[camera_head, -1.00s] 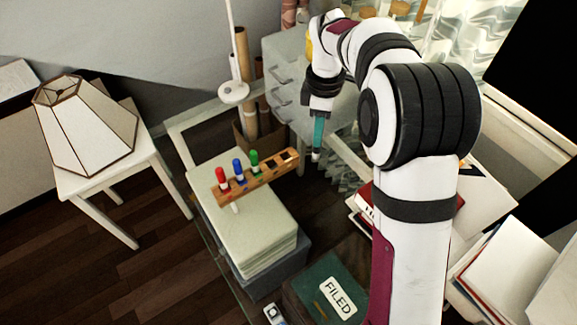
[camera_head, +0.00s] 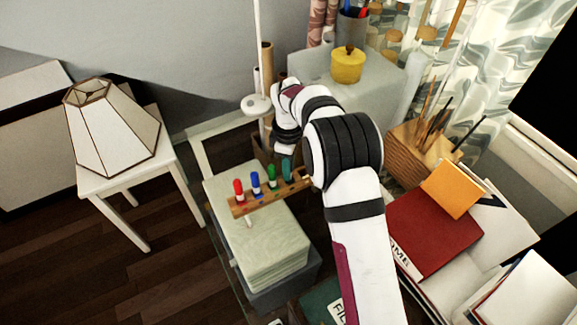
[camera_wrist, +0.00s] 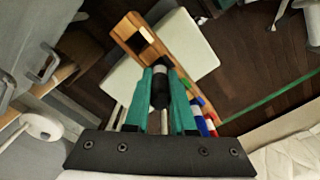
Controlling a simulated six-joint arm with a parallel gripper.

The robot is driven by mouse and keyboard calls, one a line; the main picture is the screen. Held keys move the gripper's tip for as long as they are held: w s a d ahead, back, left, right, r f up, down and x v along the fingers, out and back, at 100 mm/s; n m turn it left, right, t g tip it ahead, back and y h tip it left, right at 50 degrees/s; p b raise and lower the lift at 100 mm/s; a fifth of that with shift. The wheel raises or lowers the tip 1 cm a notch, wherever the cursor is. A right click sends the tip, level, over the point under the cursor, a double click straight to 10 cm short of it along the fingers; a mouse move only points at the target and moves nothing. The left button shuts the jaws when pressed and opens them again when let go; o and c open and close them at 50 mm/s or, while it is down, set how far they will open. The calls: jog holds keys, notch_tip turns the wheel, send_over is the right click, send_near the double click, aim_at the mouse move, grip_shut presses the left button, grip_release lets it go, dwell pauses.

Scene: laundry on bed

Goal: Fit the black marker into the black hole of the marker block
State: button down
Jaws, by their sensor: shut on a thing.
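The wooden marker block (camera_head: 243,209) stands on the pale stack, with a red marker (camera_head: 238,188), a blue marker (camera_head: 255,182) and a green marker (camera_head: 272,177) upright in it. My gripper (camera_head: 287,168) is at the block, just right of the green marker. In the wrist view its teal fingers (camera_wrist: 161,72) are shut on the black marker (camera_wrist: 160,92).
The pale stack (camera_head: 262,245) sits on a grey box beside open dark floor. A lamp (camera_head: 112,130) on a white stool is at the left. Red book (camera_head: 435,232), wooden brush holder (camera_head: 410,155) and yellow pot (camera_head: 347,65) lie to the right and behind.

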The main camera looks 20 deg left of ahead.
jog(key=c, duration=0.8)
grip_release()
jog(key=shift+o, duration=0.2)
notch_tip(320, 180, up, 12)
jog(key=shift+r, duration=0.15)
jog(key=s+d+r+m, duration=0.8)
jog(key=s+d+m, duration=0.2)
jog(key=s+d, duration=0.3)
jog(key=s+d+f+m+y, duration=0.1)
jog(key=s+d+f+m, duration=0.1)
jog(key=s+m, duration=0.4)
jog(key=s+d+f+m, duration=0.3)
jog(key=s+d+m, duration=0.2)
jog(key=s, duration=0.8)
jog(key=shift+d+m+y, duration=0.25)
jog(key=shift+m+y, duration=0.15)
jog(key=shift+m, duration=0.8)
jog(key=shift+f, duration=0.1)
